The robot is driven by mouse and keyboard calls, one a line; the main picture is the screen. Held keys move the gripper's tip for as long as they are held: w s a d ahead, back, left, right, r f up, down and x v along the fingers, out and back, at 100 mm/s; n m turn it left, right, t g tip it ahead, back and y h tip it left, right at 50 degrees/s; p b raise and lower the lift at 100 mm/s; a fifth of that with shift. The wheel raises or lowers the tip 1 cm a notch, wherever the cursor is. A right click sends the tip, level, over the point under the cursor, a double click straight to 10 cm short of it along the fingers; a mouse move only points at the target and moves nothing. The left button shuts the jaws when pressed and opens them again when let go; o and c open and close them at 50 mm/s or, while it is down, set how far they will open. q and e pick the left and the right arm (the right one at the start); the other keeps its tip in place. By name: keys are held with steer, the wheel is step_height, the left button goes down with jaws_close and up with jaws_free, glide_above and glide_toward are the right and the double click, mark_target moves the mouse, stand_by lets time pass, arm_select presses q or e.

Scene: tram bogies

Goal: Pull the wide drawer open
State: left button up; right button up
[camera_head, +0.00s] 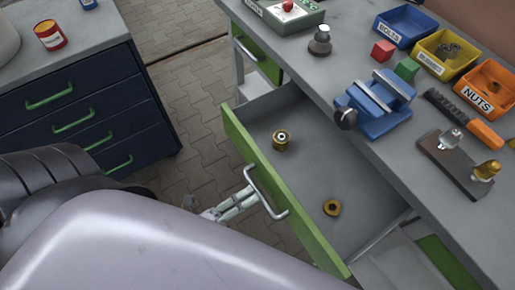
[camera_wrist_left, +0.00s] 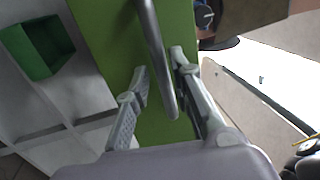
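The wide drawer (camera_head: 300,165) stands pulled well out from under the grey workbench, its inside showing. Its green front (camera_head: 315,235) carries a bent metal bar handle (camera_head: 265,193). My left gripper (camera_head: 248,192) is at the handle, in front of the drawer. In the left wrist view the fingers (camera_wrist_left: 160,72) are apart, one on each side of the handle bar (camera_wrist_left: 160,60). A gap shows between the left finger and the bar; the right finger is close beside it. Contact there is unclear. My right gripper is not in view.
Two brass-coloured parts, one upright (camera_head: 281,141) and one ring-like (camera_head: 332,208), lie in the drawer. The workbench (camera_head: 340,75) holds a blue vise (camera_head: 378,108) and several bins. A dark blue cabinet (camera_head: 90,115) stands left. Paved floor (camera_head: 190,95) lies between.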

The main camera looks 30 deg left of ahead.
arm_select(q)
steer(key=v, duration=0.9)
steer(key=shift+w+f, duration=0.1)
